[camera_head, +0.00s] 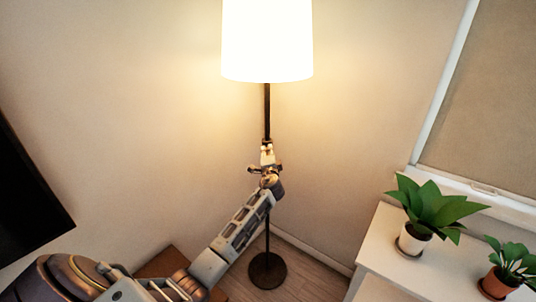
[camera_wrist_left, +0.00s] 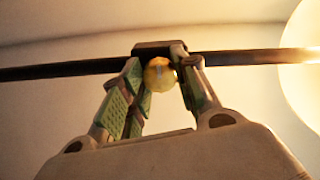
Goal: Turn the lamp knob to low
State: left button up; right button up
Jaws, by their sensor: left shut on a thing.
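The floor lamp (camera_head: 267,40) stands in the corner with a white shade glowing brightly, a dark pole and a round dark base (camera_head: 267,270). My left gripper (camera_head: 267,148) reaches up to the pole below the shade. In the left wrist view a round yellowish knob (camera_wrist_left: 159,74) sits on a dark block on the pole. The fingers of my left gripper (camera_wrist_left: 163,80) are shut on the knob, one on each side of it. The knob's markings cannot be read. My right gripper is not in view.
A white cabinet (camera_head: 385,240) at the right carries a larger potted plant (camera_head: 430,210) and a smaller one (camera_head: 508,262). A dark panel (camera_head: 30,200) hangs at the left. Walls close in behind the lamp. Some wooden floor (camera_head: 310,275) is clear beside the base.

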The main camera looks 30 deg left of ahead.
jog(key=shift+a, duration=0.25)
pick_arm(q)
jog(key=o, duration=0.9)
jog(key=shift+o, duration=0.7)
jog(key=v, duration=1.2)
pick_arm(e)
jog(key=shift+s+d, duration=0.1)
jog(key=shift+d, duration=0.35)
